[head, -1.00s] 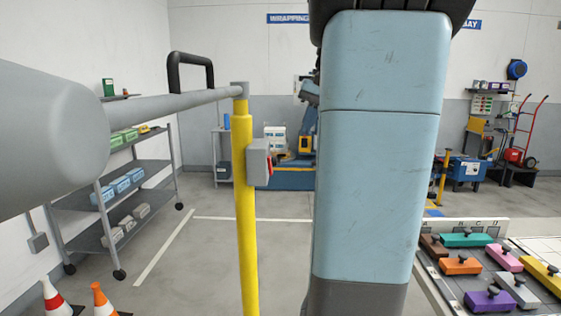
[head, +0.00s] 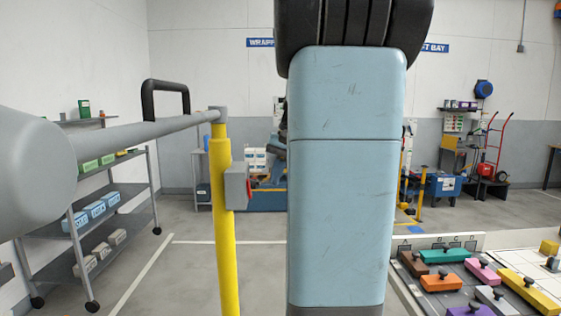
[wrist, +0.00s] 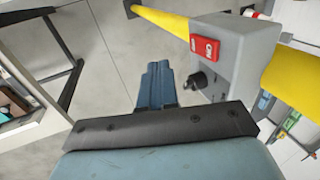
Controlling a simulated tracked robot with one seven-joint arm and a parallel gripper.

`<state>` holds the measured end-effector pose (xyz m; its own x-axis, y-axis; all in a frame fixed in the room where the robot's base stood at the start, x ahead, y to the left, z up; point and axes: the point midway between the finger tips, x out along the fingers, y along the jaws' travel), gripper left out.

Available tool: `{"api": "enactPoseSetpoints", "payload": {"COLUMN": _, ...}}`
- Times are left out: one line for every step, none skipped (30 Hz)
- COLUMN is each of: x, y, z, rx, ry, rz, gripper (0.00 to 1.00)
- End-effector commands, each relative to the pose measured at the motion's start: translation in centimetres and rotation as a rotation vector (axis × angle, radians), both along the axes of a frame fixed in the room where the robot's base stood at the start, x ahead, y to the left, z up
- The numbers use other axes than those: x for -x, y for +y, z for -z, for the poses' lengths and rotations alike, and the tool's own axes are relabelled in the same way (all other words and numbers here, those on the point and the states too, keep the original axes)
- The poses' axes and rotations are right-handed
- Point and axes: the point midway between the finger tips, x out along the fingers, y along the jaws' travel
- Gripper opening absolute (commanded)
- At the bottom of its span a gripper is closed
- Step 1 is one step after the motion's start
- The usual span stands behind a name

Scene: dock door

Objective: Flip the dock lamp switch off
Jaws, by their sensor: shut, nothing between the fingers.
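A grey switch box (head: 236,186) is fixed to a yellow post (head: 222,240) in the head view, with red showing at its right side. In the wrist view the same box (wrist: 238,60) carries a red rocker (wrist: 205,46) with white lettering that seems to read ON. A black knob (wrist: 198,80) sticks out of the box below the rocker. My gripper (wrist: 157,66) is shut and empty, left of the box in the wrist view, apart from the rocker. In the head view my gripper is not visible.
A grey rail (head: 165,133) runs from the post top toward the left foreground. A shelf cart (head: 112,190) stands at left. A table with coloured blocks (head: 441,282) is at lower right. Open floor lies behind the post.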

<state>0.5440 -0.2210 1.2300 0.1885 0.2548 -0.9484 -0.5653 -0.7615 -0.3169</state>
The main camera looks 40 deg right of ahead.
Motion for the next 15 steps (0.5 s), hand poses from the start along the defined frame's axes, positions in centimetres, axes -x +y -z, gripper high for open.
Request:
{"api": "enactPoseSetpoints", "payload": {"x": -0.2, "y": 0.2, "z": 0.9, "rx": -0.001, "ry": 0.002, "rz": 0.000, "gripper": 0.00}}
{"api": "enactPoseSetpoints", "payload": {"x": -0.2, "y": 0.4, "z": 1.4, "rx": -0.002, "ry": 0.003, "rz": 0.000, "gripper": 0.00}}
{"api": "enactPoseSetpoints", "payload": {"x": -0.3, "y": 0.5, "z": 2.0, "rx": -0.002, "ry": 0.003, "rz": 0.000, "gripper": 0.00}}
{"api": "enactPoseSetpoints", "payload": {"x": -0.6, "y": 0.8, "z": 2.2, "rx": 0.000, "ry": 0.001, "rz": -0.001, "gripper": 0.00}}
{"api": "enactPoseSetpoints", "payload": {"x": -0.9, "y": 1.3, "z": 2.2, "rx": 0.001, "ry": 0.000, "rz": -0.004, "gripper": 0.00}}
{"api": "enactPoseSetpoints", "payload": {"x": -1.3, "y": 1.7, "z": 2.2, "rx": 0.001, "ry": 0.000, "rz": -0.003, "gripper": 0.00}}
{"api": "enactPoseSetpoints", "payload": {"x": -1.5, "y": 2.0, "z": 2.2, "rx": 0.001, "ry": 0.000, "rz": -0.002, "gripper": 0.00}}
{"api": "enactPoseSetpoints", "payload": {"x": -1.7, "y": 2.3, "z": 2.3, "rx": 0.001, "ry": 0.000, "rz": -0.003, "gripper": 0.00}}
{"api": "enactPoseSetpoints", "payload": {"x": -2.0, "y": 2.6, "z": 2.3, "rx": 0.002, "ry": 0.000, "rz": -0.003, "gripper": 0.00}}
{"api": "enactPoseSetpoints", "payload": {"x": -2.1, "y": 2.8, "z": 2.4, "rx": 0.003, "ry": 0.000, "rz": -0.002, "gripper": 0.00}}
{"api": "enactPoseSetpoints", "payload": {"x": -2.3, "y": 3.0, "z": 2.4, "rx": 0.002, "ry": 0.000, "rz": -0.001, "gripper": 0.00}}
{"api": "enactPoseSetpoints", "payload": {"x": -2.4, "y": 3.2, "z": 2.5, "rx": 0.002, "ry": 0.000, "rz": -0.001, "gripper": 0.00}}
{"api": "enactPoseSetpoints", "payload": {"x": -2.5, "y": 3.4, "z": 2.5, "rx": 0.002, "ry": 0.000, "rz": -0.001, "gripper": 0.00}}
{"api": "enactPoseSetpoints", "payload": {"x": -2.6, "y": 3.5, "z": 2.5, "rx": 0.002, "ry": 0.000, "rz": -0.001, "gripper": 0.00}}
{"api": "enactPoseSetpoints", "payload": {"x": -2.7, "y": 3.6, "z": 2.5, "rx": 0.002, "ry": 0.000, "rz": -0.001, "gripper": 0.00}}
